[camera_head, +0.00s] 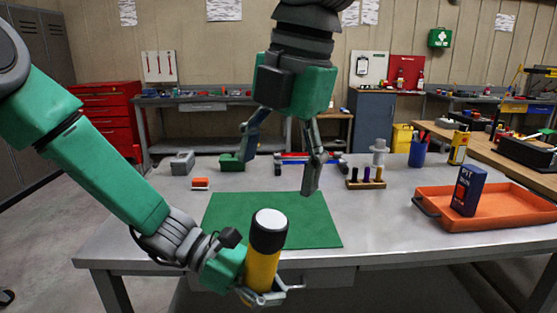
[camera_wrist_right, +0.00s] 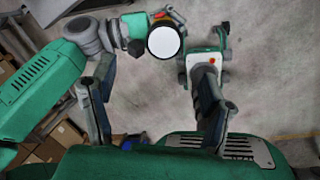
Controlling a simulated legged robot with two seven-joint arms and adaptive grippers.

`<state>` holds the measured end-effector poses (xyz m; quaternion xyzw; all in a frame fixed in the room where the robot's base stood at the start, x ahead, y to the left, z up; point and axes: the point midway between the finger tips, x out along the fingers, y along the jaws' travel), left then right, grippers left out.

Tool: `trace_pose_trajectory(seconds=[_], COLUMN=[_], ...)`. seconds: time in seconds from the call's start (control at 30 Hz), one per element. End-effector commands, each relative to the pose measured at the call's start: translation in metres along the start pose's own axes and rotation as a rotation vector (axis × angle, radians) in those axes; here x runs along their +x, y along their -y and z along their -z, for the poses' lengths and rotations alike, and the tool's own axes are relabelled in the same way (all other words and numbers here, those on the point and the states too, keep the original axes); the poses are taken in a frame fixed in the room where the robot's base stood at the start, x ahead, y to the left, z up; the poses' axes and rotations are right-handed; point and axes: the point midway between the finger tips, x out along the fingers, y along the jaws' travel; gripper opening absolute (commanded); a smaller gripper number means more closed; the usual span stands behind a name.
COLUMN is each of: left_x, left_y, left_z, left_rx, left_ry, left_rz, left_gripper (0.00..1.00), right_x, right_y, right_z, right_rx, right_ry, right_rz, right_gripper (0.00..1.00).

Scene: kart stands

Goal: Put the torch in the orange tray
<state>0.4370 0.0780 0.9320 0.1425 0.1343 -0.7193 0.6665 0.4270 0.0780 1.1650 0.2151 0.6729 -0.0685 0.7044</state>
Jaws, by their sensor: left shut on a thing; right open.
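The torch (camera_head: 263,262) is yellow with a wide black head and a pale round top. It stands roughly upright in my left gripper (camera_head: 264,291), which is shut around its lower part in front of the table's near edge. In the right wrist view the torch (camera_wrist_right: 164,42) shows end-on as a white disc with a dark rim. My right gripper (camera_head: 279,168) is open and empty above the table, farther back than the torch. The orange tray (camera_head: 515,208) lies at the right of the table, apart from both grippers.
A dark blue box (camera_head: 468,190) stands in the tray; the tray's right part is bare. A green mat (camera_head: 312,222) lies mid-table. Behind it are a block with several pegs (camera_head: 366,180), a blue cup (camera_head: 418,155) and a yellow can (camera_head: 458,147).

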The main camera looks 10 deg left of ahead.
Motion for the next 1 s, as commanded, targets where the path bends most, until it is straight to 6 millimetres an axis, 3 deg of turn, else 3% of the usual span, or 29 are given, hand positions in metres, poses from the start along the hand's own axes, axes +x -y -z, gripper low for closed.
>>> trace_pose_trajectory(seconds=[0.53,0.73,1.0], left_x=[0.000,0.000,0.000], left_y=[0.000,0.000,0.000], left_z=[-0.001,-0.001,-0.001], left_rx=[0.001,0.001,0.001], left_ry=[0.001,0.001,0.001], left_rz=[0.000,0.000,0.000], left_gripper=[0.00,0.00,0.00], right_x=[0.096,0.111,0.114], right_y=[0.001,0.001,0.001], right_z=[0.001,0.001,0.001], right_rx=[0.003,0.004,0.004], right_ry=[-0.002,-0.001,-0.001], right_rz=[0.004,0.002,0.001], right_gripper=[0.70,0.70,0.70])
